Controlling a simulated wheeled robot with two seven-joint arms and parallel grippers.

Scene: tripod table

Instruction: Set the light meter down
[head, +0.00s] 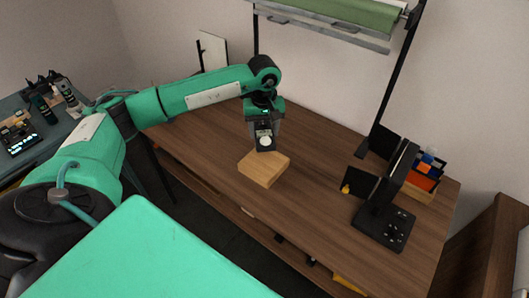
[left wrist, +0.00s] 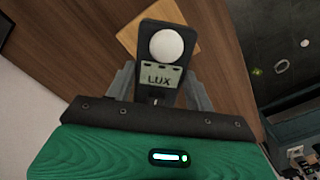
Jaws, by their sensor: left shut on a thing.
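The light meter (head: 265,141) is a dark handheld device with a white round sensor dome and a pale panel. In the left wrist view the light meter (left wrist: 165,54) shows the word LUX on that panel. My left gripper (head: 264,122) points down and is shut on it, with a finger on each side in the left wrist view (left wrist: 160,88). A light wooden block (head: 264,168) lies on the brown table below and just in front of the meter in the head view. I cannot tell whether the meter touches the block. My right gripper is not in view.
The wooden table (head: 320,185) has free room around the block. A black stand with panels (head: 384,215) and a box with orange and blue items (head: 425,175) stand at the right. A side bench with small devices (head: 20,138) is at the left.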

